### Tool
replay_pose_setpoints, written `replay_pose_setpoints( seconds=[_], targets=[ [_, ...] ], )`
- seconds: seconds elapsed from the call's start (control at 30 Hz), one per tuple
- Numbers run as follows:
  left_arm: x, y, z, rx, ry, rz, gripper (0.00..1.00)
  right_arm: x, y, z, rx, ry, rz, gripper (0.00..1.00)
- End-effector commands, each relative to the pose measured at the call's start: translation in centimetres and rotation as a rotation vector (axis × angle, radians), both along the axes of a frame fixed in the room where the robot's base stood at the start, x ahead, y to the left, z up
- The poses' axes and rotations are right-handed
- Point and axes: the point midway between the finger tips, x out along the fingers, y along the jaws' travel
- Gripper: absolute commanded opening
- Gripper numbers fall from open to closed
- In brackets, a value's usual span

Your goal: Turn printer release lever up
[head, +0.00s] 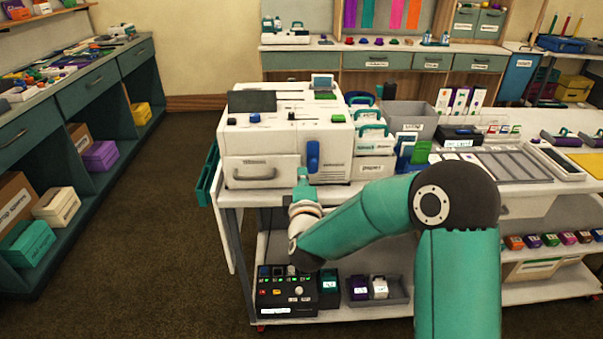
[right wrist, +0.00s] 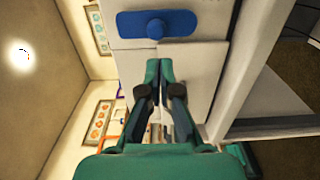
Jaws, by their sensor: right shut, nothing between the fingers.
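The white printer (head: 285,130) stands on the cart top in the head view. Its blue release lever (head: 312,155) is on the front face, right of the drawer, and looks upright there. In the right wrist view the blue lever (right wrist: 157,25), with a round knob at its middle, lies across the top of the picture. My right gripper (head: 303,176) is in front of the printer, just below the lever in the head view. In the right wrist view my right gripper (right wrist: 159,68) has its fingertips together, empty and apart from the lever. My left gripper is not in view.
The cart top (head: 235,197) carries the printer, with labelled boxes (head: 372,166) and a grey bin (head: 408,116) to its right. A black control box (head: 287,292) sits on the lower shelf. The floor (head: 180,180) left of the cart is clear.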

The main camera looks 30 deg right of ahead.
Motion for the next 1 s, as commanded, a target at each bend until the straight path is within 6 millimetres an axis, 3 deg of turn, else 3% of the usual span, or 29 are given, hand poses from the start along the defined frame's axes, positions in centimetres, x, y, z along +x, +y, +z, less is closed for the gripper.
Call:
replay_pose_setpoints(
  seconds=[0.47,1.0],
  targets=[
    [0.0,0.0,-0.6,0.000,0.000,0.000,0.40,-3.0,1.9,0.0,-0.001,-0.001,0.000,0.00],
    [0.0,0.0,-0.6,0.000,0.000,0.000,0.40,-3.2,1.9,0.1,-0.001,-0.001,-0.001,0.00]
  ],
)
